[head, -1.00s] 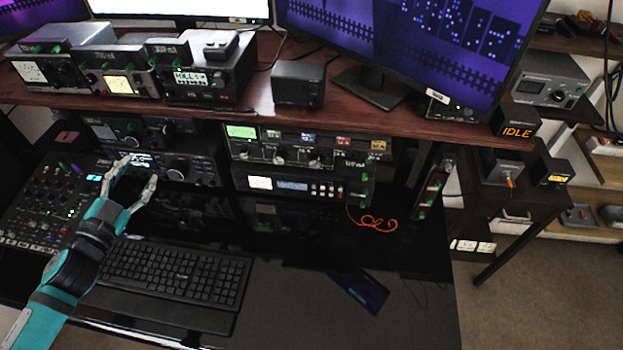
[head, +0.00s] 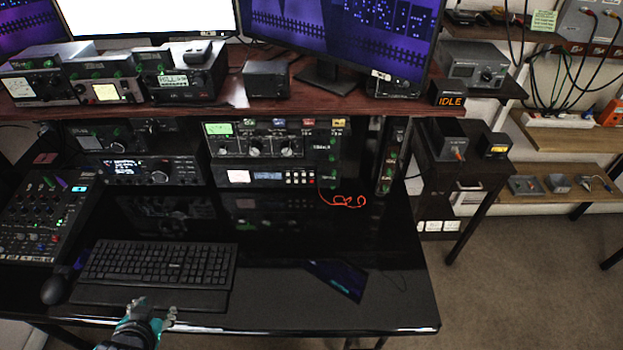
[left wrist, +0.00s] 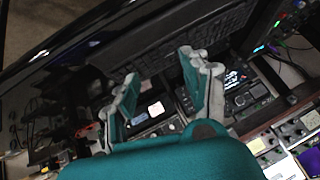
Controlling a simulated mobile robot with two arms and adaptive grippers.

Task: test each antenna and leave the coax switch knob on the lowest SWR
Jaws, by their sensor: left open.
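Which device is the coax switch is not clear from the frames. A dark box with an orange-tipped knob (head: 457,154) stands on the right side table. Beside it is a small box with a lit amber meter (head: 496,146), too small to read. A grey box with a round knob (head: 488,75) sits on the shelf above. My left gripper (head: 152,312) is low at the keyboard's front edge, far from these boxes. In the left wrist view its two fingers (left wrist: 160,78) are spread apart, with nothing held between them. My right gripper is not in view.
The keyboard (head: 160,262) lies on the black desk (head: 290,290), whose right front is mostly clear. Radios (head: 265,145) stand under the red-brown upper shelf (head: 290,105). An orange IDLE sign (head: 451,101) is at the shelf's right end. Open floor (head: 530,270) lies to the right.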

